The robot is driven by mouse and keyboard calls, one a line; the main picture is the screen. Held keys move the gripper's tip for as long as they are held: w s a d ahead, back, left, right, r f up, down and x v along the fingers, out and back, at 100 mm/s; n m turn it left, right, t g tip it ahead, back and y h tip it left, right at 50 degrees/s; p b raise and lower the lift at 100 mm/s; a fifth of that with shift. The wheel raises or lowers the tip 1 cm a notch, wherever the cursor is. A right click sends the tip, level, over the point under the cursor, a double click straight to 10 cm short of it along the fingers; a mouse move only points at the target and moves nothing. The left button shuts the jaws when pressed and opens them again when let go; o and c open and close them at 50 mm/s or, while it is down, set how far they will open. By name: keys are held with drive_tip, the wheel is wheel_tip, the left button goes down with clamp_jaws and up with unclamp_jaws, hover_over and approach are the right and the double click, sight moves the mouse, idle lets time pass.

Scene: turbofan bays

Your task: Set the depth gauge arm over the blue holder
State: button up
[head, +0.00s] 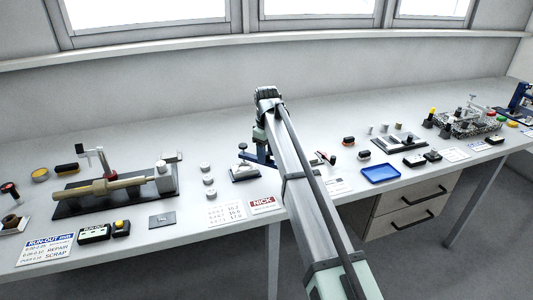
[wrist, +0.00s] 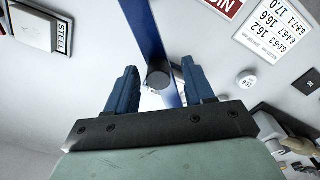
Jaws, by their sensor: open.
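In the wrist view my gripper (wrist: 160,84) is open, with one dark blue finger on each side. A dark round knob (wrist: 158,76) shows between the fingers, in front of or on a long blue bar (wrist: 158,35), which looks like part of the depth gauge or its blue holder; I cannot tell which. No finger is seen closed on it. In the head view a blue piece (head: 258,158) shows beside my arm, next to a dark base with a silver block (head: 244,172). My arm hides the gripper and much of this spot there.
A run-out fixture with a brass shaft (head: 108,188) stands at left. Several small grey cylinders (head: 209,181) stand left of the dark base. A number card (head: 226,213) and NICK card (head: 263,204) lie in front. A blue tray (head: 381,173) lies to the right.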

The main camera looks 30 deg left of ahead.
sight(267, 153)
wheel_tip(267, 153, up, 14)
drive_tip(key=shift+f, duration=0.15)
idle(0.4)
idle(0.4)
